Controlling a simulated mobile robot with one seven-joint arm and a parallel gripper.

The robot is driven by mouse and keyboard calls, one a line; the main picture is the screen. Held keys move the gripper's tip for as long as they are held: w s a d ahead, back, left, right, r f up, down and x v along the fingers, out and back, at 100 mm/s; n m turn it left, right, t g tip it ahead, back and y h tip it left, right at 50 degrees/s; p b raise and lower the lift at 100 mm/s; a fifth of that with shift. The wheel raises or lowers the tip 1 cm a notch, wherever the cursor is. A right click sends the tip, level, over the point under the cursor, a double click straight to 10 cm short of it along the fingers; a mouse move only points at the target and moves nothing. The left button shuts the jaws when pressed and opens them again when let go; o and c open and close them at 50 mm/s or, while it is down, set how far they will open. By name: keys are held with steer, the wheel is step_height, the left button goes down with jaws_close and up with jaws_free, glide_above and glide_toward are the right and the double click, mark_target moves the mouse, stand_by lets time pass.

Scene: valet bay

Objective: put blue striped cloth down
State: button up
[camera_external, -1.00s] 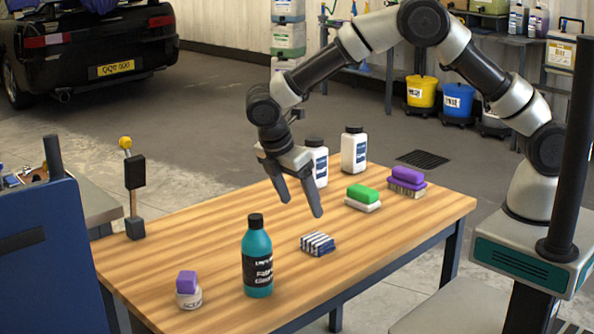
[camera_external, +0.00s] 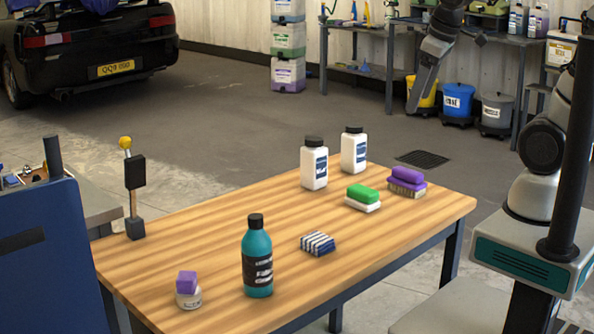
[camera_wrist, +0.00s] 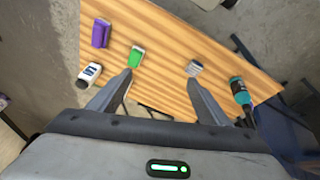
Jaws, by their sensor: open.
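The blue striped cloth (camera_external: 318,243) lies folded on the wooden table (camera_external: 225,225), right of the teal bottle (camera_external: 257,262). The cloth also shows in the wrist view (camera_wrist: 195,68), just beyond the tip of the right finger in the picture. My gripper (camera_wrist: 159,78) is open, with its fingers spread and nothing held between them. In the external view my gripper (camera_external: 418,100) is raised at the upper right, well apart from the cloth.
Two white bottles (camera_external: 314,168) (camera_external: 354,152), a green-topped sponge (camera_external: 362,195) and a purple brush (camera_external: 407,180) stand toward the table's far right. A purple-topped jar (camera_external: 188,290) is at the front left. Bare wood surrounds the cloth.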

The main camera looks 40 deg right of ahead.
steer(key=s+d+m+t, duration=0.1)
steer(key=s+d+m, duration=0.2)
steer(key=s, duration=0.3)
steer(key=shift+f+m+t, duration=0.2)
steer(key=shift+m+t, duration=0.1)
steer(key=shift+t, duration=0.1)
step_height(320, 180, up, 13)
steer(key=p, duration=1.3)
steer(key=shift+r, duration=0.1)
